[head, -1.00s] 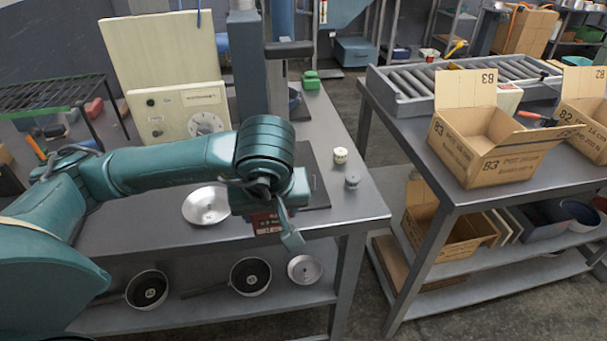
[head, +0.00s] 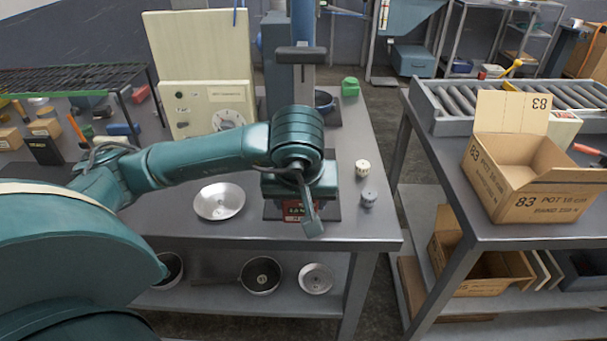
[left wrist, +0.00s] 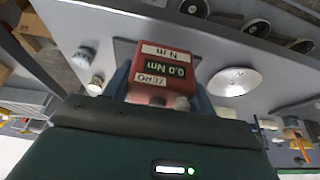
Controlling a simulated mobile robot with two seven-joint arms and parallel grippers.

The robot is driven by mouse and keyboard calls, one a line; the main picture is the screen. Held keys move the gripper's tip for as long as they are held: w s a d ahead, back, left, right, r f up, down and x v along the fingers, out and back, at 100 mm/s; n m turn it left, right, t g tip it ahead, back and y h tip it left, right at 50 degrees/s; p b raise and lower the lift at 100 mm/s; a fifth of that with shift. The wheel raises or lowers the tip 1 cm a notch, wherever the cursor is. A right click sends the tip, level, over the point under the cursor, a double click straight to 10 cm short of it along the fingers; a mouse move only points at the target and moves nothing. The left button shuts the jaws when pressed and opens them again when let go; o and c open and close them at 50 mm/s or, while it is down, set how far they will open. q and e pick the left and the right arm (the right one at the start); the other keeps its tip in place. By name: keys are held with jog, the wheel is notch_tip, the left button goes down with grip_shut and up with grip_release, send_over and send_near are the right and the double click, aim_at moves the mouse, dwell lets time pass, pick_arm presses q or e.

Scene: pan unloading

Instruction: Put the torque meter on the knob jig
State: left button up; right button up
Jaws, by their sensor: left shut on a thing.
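The torque meter is a red box (left wrist: 160,70) with a dark display reading 0.0 Nm and a ZERO label. My left gripper (left wrist: 160,88) is shut on it, one finger at each side. In the head view only part of the red meter (head: 293,209) shows below my left wrist, above the table near its front edge. Two small round pieces stand to its right, a cream knob (head: 362,167) and a grey one (head: 369,197). I cannot tell for sure which piece is the knob jig. Both pieces also show in the left wrist view. My right gripper is out of view.
A shiny lid (head: 219,201) lies left of the meter. A dark-based column stand and a cream dial panel (head: 207,108) stand behind my arm. Pans sit on the shelf below. A carton (head: 533,190) is on the right bench.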

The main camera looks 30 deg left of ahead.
pick_arm(q)
jog(key=w+a, duration=0.1)
jog(key=w, duration=0.2)
jog(key=w+a+p, duration=0.1)
jog(key=w+a, duration=0.1)
jog(key=w, duration=0.1)
jog(key=w+a, duration=0.2)
jog(key=w, duration=0.1)
jog(key=shift+w+a+p, duration=0.15)
jog(key=shift+a+p, duration=0.1)
jog(key=shift+p, duration=0.15)
notch_tip(320, 180, down, 3)
jog(key=shift+r+p, duration=0.2)
jog(key=shift+p, duration=0.2)
jog(key=shift+f, duration=0.4)
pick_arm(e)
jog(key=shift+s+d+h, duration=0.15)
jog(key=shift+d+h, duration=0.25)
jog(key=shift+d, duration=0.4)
pick_arm(q)
jog(key=shift+f, duration=0.1)
jog(key=o, duration=0.7)
jog(key=shift+f, duration=0.1)
jog(key=o, duration=0.4)
jog(key=shift+o, duration=0.2)
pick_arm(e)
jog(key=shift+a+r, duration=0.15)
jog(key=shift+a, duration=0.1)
